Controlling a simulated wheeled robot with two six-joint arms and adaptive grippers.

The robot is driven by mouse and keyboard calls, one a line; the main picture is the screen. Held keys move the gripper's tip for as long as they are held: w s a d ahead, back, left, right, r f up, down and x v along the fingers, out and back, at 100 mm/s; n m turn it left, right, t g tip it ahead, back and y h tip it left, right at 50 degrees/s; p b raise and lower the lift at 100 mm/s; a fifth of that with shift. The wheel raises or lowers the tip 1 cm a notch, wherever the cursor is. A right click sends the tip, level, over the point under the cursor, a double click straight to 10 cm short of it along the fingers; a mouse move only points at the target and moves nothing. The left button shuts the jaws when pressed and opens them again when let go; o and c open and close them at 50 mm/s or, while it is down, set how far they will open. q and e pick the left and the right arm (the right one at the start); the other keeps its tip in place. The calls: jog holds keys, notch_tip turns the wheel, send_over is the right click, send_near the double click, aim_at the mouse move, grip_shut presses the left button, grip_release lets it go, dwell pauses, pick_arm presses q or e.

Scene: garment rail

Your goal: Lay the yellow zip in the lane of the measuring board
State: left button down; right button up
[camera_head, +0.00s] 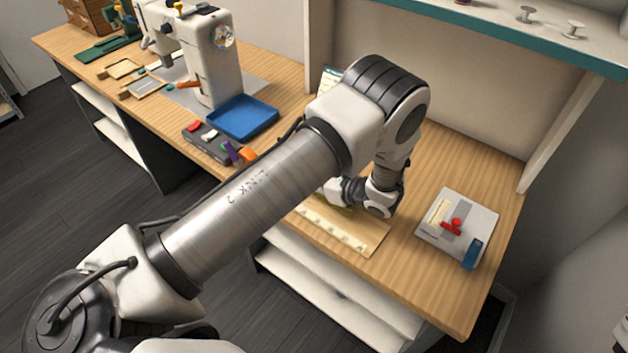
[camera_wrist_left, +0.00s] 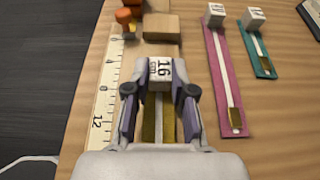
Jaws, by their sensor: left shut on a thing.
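The yellow zip (camera_wrist_left: 148,125) has a white block tab marked 16 cm (camera_wrist_left: 160,70) at its far end. My left gripper (camera_wrist_left: 160,92) is shut on it at the tab, and its strip runs back between the fingers. The measuring board (camera_wrist_left: 103,95) lies under and left of the gripper, with its number scale along the left edge. A wooden block (camera_wrist_left: 162,28) is ahead of the tab. In the head view the board (camera_head: 345,232) is at the table's front edge, and my arm hides most of the gripper and zip. I cannot tell whether the zip touches the board. My right gripper is not in view.
A pink zip (camera_wrist_left: 226,85) and a teal zip (camera_wrist_left: 258,50) lie to the right of the gripper. A grey box with a red knob (camera_head: 456,226) stands right of the board. A blue tray (camera_head: 243,117) and a sewing machine (camera_head: 205,50) are at the left.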

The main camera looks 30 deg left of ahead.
pick_arm(q)
jog(key=shift+w+d+f, duration=0.1)
jog(key=shift+f, duration=0.2)
jog(key=shift+d+r, duration=0.15)
jog(key=c, duration=1.2)
grip_release()
jog(key=shift+a+f, duration=0.2)
jog(key=shift+c, duration=0.2)
jog(key=shift+o, duration=1.3)
jog(key=shift+d, duration=0.1)
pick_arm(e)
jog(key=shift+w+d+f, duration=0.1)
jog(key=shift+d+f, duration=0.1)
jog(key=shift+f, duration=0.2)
pick_arm(q)
jog(key=shift+r, duration=0.1)
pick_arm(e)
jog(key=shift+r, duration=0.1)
